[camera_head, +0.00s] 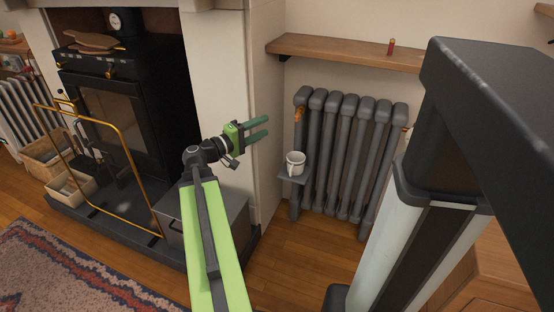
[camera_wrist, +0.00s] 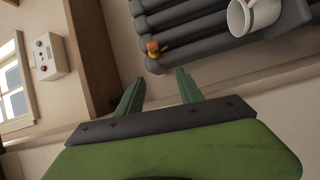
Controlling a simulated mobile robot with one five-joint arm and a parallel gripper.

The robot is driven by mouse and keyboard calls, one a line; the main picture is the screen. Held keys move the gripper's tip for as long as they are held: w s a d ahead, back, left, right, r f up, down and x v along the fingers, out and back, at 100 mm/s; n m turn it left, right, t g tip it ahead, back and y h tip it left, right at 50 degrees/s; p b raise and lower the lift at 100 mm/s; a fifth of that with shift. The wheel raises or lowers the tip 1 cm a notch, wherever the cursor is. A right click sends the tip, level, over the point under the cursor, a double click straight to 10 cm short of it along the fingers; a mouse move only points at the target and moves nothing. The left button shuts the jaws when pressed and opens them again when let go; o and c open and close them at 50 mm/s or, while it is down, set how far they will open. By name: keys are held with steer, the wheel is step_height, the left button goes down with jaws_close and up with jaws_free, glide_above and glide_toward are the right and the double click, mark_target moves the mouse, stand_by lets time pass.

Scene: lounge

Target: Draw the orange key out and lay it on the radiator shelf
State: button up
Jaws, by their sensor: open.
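The orange key (camera_head: 298,115) is a small orange piece at the upper left end of the grey radiator (camera_head: 345,150). It also shows in the wrist view (camera_wrist: 153,46), seated at the radiator's end, with its inner part hidden. My gripper (camera_head: 266,127) is open and empty, left of the key and apart from it. In the wrist view the key lies beyond the gap between my fingertips (camera_wrist: 160,78). A wooden shelf (camera_head: 335,50) runs along the wall above the radiator.
A small red item (camera_head: 391,46) stands on the wooden shelf, whose left part is clear. A white mug (camera_head: 296,163) stands on a small grey ledge (camera_head: 290,177) at the radiator's left side, below my gripper. A black stove (camera_head: 125,90) and brass rail (camera_head: 130,150) are left.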

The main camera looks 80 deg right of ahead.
steer(key=g+b, duration=0.2)
glide_toward(298, 117)
steer(key=d+f, duration=0.2)
steer(key=shift+h, duration=0.3)
steer(key=shift+r+p+x, duration=0.2)
steer(key=shift+p+x, duration=0.25)
steer(key=shift+x, duration=2.05)
steer(key=shift+r+p+x, duration=0.15)
steer(key=shift+p+x, duration=0.3)
steer(key=shift+x, duration=2)
steer(key=shift+a, duration=0.1)
jaws_close()
